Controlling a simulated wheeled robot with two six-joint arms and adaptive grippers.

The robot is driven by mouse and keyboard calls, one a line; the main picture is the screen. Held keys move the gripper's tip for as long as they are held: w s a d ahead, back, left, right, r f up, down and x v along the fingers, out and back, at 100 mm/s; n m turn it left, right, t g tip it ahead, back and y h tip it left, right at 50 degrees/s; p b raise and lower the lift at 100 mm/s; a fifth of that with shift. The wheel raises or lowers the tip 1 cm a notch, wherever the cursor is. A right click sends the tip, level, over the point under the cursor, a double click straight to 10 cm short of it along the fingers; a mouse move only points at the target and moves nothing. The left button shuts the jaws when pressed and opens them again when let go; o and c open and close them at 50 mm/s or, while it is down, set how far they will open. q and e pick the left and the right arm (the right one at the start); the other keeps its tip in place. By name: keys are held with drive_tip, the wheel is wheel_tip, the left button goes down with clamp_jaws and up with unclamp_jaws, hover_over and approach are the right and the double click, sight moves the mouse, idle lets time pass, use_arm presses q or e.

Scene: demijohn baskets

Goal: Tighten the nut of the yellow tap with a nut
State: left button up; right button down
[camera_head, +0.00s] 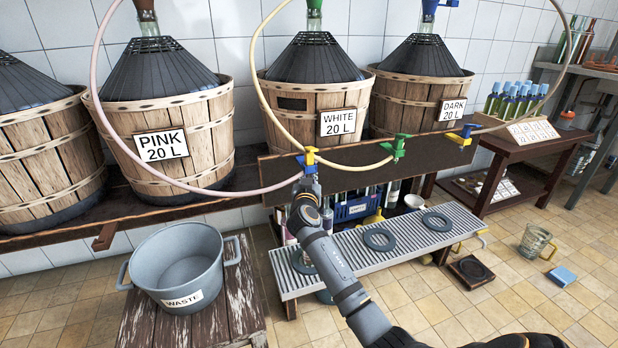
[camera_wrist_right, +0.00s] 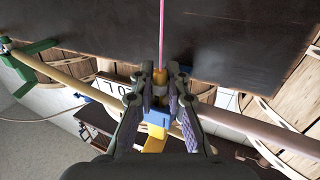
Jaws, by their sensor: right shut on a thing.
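The yellow tap (camera_head: 311,155) with blue parts sits at the end of the pink hose, in front of the dark board below the WHITE demijohn basket. My right gripper (camera_head: 308,182) is right at the tap, coming from below. In the right wrist view its fingers (camera_wrist_right: 160,82) are closed around a small brass-yellow piece of the tap, which looks like the nut. The tap's blue part (camera_wrist_right: 157,117) and yellow part (camera_wrist_right: 152,144) show between and below the fingers. The fingers hide much of the nut, so I cannot tell how tight it is. My left gripper is not in view.
The green tap (camera_head: 395,147) on the cream hose and the blue tap (camera_head: 463,135) are to the right. The dark board (camera_head: 350,157) is close behind my right gripper. The WASTE pot (camera_head: 178,262) stands at lower left. A ribbed bench (camera_head: 385,258) with dark rings is below.

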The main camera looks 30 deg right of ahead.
drive_tip(key=c, duration=1.3)
unclamp_jaws()
drive_tip(key=v, duration=1.2)
drive_tip(key=shift+c, duration=0.2)
